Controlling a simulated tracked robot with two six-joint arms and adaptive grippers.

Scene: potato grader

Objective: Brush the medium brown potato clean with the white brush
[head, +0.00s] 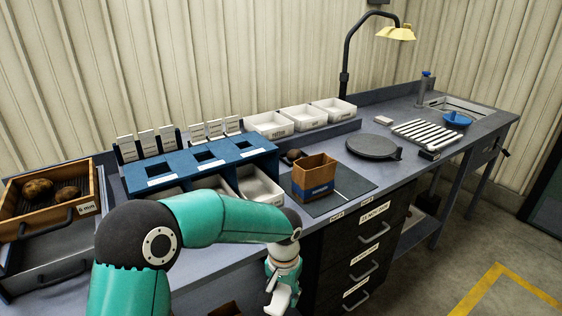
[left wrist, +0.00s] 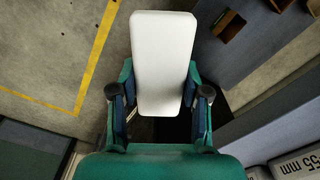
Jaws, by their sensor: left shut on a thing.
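My left gripper (head: 283,272) hangs low in front of the bench edge in the head view. It is shut on the white brush (left wrist: 163,60), a smooth white block with rounded corners between its fingers in the left wrist view. The bristles do not show. A brown potato (head: 293,155) lies on the bench behind a small brown box, partly hidden by it. Two more brown potatoes (head: 38,190) lie in the wooden sieve at the far left. I cannot tell which one is the medium potato. My right gripper is not in view.
The small brown box (head: 314,178) stands on a dark mat (head: 345,190). A blue rack (head: 205,165) with bins is left of it. Drawers (head: 365,240) face the floor.

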